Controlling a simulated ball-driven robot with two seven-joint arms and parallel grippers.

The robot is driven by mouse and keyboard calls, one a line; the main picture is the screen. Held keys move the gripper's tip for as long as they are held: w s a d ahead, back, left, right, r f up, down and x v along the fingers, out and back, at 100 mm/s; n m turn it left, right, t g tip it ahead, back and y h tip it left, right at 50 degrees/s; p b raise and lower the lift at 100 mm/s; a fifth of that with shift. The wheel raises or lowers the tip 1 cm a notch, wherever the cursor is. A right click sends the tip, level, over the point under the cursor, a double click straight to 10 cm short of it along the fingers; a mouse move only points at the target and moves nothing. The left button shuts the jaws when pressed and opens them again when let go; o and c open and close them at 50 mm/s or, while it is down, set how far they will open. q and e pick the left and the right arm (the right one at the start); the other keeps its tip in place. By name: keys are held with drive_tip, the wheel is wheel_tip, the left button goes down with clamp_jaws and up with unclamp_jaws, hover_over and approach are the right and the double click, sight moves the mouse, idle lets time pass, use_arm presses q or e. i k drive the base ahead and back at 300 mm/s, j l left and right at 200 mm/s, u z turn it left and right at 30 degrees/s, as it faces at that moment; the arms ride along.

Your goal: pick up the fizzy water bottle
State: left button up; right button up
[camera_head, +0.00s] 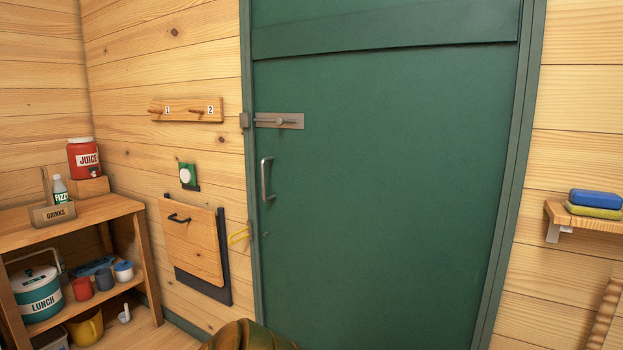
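The fizzy water bottle (60,191) is a small clear bottle with a white cap and a label reading "FIZZ". It stands upright at the left, on the top of the wooden shelf unit (106,209). A small wooden holder with a "DRINKS" sign (52,214) is in front of it and hides its lower part. I cannot tell whether the bottle stands inside this holder. Neither of my grippers is in view.
A red juice jug (84,158) stands on a wooden block (88,188) just right of the bottle. Lower shelves hold a lunch pot (38,295), mugs and a yellow jug (86,327). A closed green door (390,190) fills the middle.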

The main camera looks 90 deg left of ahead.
sight(60, 193)
drive_tip(key=u, duration=3.15)
